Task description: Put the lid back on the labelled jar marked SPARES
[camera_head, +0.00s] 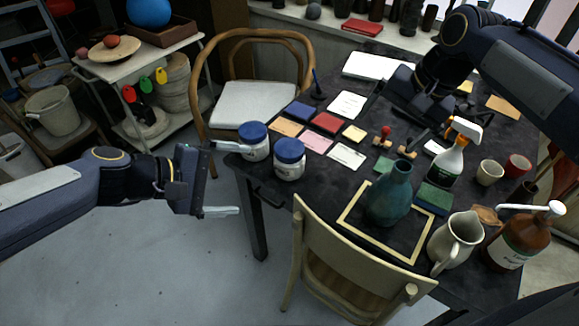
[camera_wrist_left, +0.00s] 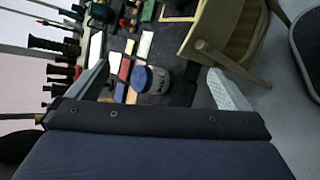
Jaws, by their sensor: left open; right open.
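Two squat pale jars stand near the table's left corner, a left jar (camera_head: 257,152) with a blue lid (camera_head: 253,131) and a right jar (camera_head: 290,171) with a blue lid (camera_head: 289,149). Both lids appear to sit on their jars. I cannot read any SPARES label. My left gripper (camera_head: 238,180) is open and empty, left of the jars beyond the table edge, its upper finger close to the left jar. In the left wrist view a blue-lidded jar (camera_wrist_left: 159,81) shows between the spread fingers. My right gripper (camera_head: 412,120) is open over the table's back half.
A teal vase (camera_head: 388,198), white pitcher (camera_head: 457,240), brown pump bottle (camera_head: 520,240) and spray bottle (camera_head: 447,163) crowd the table's right side. Stamps (camera_head: 384,137) and cards (camera_head: 346,157) lie mid-table. One chair (camera_head: 350,250) stands in front, another (camera_head: 250,100) behind.

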